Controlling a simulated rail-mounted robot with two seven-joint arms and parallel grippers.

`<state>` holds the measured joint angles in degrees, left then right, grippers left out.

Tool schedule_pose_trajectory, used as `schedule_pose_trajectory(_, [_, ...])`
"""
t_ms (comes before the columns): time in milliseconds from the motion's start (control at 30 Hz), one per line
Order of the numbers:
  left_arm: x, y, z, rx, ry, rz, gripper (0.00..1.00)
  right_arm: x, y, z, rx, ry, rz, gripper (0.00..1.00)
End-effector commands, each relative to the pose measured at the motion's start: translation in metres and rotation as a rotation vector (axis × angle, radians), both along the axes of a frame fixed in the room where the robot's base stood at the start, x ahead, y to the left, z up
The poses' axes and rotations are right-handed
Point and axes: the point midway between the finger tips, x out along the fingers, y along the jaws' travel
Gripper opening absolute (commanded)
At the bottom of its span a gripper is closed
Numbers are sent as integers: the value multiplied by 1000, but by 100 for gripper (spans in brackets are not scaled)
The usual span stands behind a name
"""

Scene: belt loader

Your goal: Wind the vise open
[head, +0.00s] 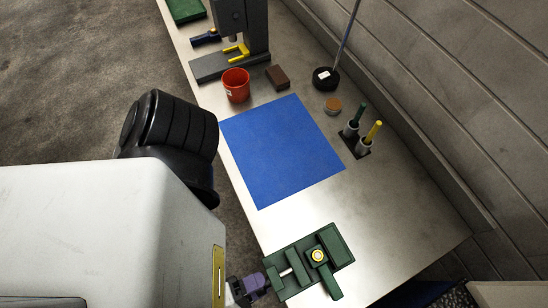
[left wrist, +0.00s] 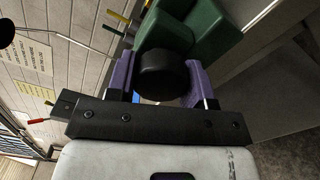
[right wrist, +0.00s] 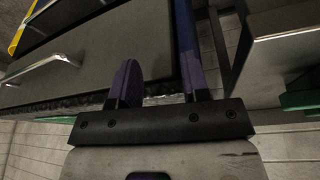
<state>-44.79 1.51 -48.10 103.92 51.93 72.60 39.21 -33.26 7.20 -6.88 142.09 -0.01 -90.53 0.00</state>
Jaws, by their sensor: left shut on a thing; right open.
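The green vise (head: 306,262) sits on the near end of the metal bench. A bright screw shows between its blocks, and a round brass-coloured piece is on its top. In the left wrist view the green vise body (left wrist: 208,30) stands behind a black round knob (left wrist: 164,74). My left gripper (head: 262,284) is at the vise's left end; its purple fingers (left wrist: 160,84) are shut on the knob, one on each side. My right gripper (right wrist: 156,85) is open and empty, in front of a grey drawer front; it is not seen in the head view.
A blue mat (head: 283,150) lies mid-bench. Beyond it are a red cup (head: 236,86), a brown block (head: 277,77) and a dark press (head: 255,40). Upright handled tools (head: 360,137) stand near the wall. In the right wrist view a drawer handle (right wrist: 45,66) sticks out.

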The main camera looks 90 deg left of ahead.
Motion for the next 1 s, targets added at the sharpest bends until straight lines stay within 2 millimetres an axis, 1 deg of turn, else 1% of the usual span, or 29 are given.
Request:
schedule_pose_trajectory(33, [0,0,-3,-42,-17,0,24,0,0,-7,-1,0,1,43])
schedule_pose_trajectory(100, [0,0,-4,-100,-41,-1,24,0,0,-11,-1,0,1,43])
schedule_pose_trajectory(300, [0,0,-4,-256,-103,0,24,0,0,-22,0,0,0,43])
schedule_pose_trajectory(500, [0,-1,-4,-377,-151,-1,24,0,1,-32,3,0,-2,43])
schedule_pose_trajectory(700, [0,-1,-3,-455,-184,-1,24,0,2,-38,8,0,-5,43])
schedule_pose_trajectory(1000, [0,-1,-2,-506,-203,-1,24,0,3,-41,9,0,-6,43])
